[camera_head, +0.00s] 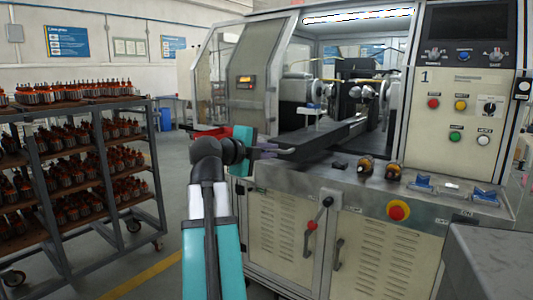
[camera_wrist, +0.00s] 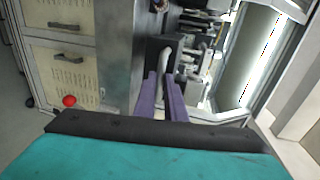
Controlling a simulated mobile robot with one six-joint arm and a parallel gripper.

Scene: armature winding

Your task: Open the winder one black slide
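Winder one (camera_head: 430,120), marked "1", stands at the right in the head view with its work bay open at the front. Its black slide (camera_head: 335,140) is a long dark bar running from the bay to the front left edge. A pale bent handle (camera_head: 287,151) is at the slide's near end; it also shows in the wrist view (camera_wrist: 167,62). My gripper (camera_head: 268,150) is at this handle, its two purple fingers (camera_wrist: 160,82) pointing at it with a gap between them. The handle is just beyond or at the fingertips; I cannot tell whether they touch it.
A red emergency button (camera_head: 398,211) and lever handles (camera_head: 313,225) stick out below. A rack (camera_head: 75,160) full of armatures stands left, with clear floor between.

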